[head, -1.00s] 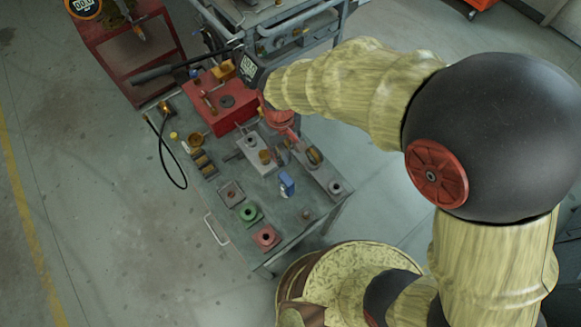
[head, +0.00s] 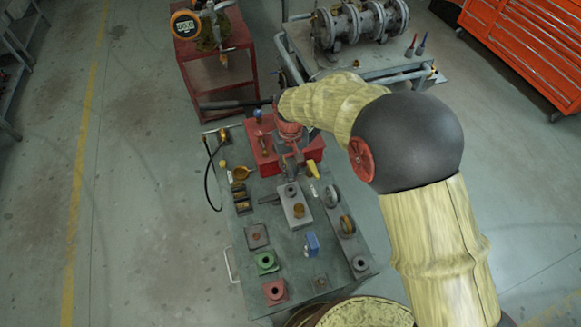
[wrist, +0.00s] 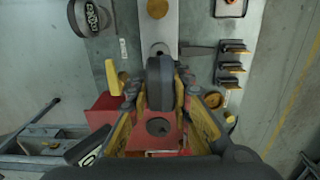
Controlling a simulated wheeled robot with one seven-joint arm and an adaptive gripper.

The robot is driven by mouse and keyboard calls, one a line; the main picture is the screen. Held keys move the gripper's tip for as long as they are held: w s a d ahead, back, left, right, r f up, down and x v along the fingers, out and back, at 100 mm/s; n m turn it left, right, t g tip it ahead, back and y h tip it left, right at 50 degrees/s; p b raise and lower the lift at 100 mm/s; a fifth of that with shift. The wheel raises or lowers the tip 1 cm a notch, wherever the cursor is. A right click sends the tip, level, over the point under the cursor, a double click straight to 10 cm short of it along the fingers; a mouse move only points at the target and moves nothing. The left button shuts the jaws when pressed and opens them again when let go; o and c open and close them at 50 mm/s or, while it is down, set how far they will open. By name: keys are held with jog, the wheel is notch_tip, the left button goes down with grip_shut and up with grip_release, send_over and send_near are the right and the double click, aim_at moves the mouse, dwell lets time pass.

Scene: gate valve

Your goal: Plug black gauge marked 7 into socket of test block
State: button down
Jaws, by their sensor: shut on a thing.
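My gripper (wrist: 160,97) is shut on a black gauge (wrist: 160,70), seen edge-on between the fingers in the wrist view. Its marking cannot be read. In the head view my gripper (head: 291,162) is over the bench beside the red box, and the held gauge is hard to make out. A long grey block (head: 297,213), which looks like the test block, lies just in front of the gripper. It has a round fitting at its near-gripper end and a brass piece further along. In the wrist view the block (wrist: 143,28) extends past the gauge; whether they touch cannot be told.
A red box (head: 265,148) with a long dark bar stands behind the gripper. Another dark gauge (wrist: 91,17) stands on the strip (head: 344,238) beside the block. A yellow-handled item (head: 313,168), a blue item (head: 312,244), and green (head: 266,262) and red (head: 275,291) fittings are close by.

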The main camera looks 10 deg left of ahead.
jog(key=shift+f+b, duration=1.35)
jog(key=shift+f, duration=1.55)
jog(key=shift+f+b, duration=0.55)
jog(key=shift+f, duration=1.25)
jog(key=c, duration=1.6)
grip_release()
jog(key=shift+c, duration=0.2)
jog(key=shift+o, duration=0.5)
notch_tip(320, 180, up, 12)
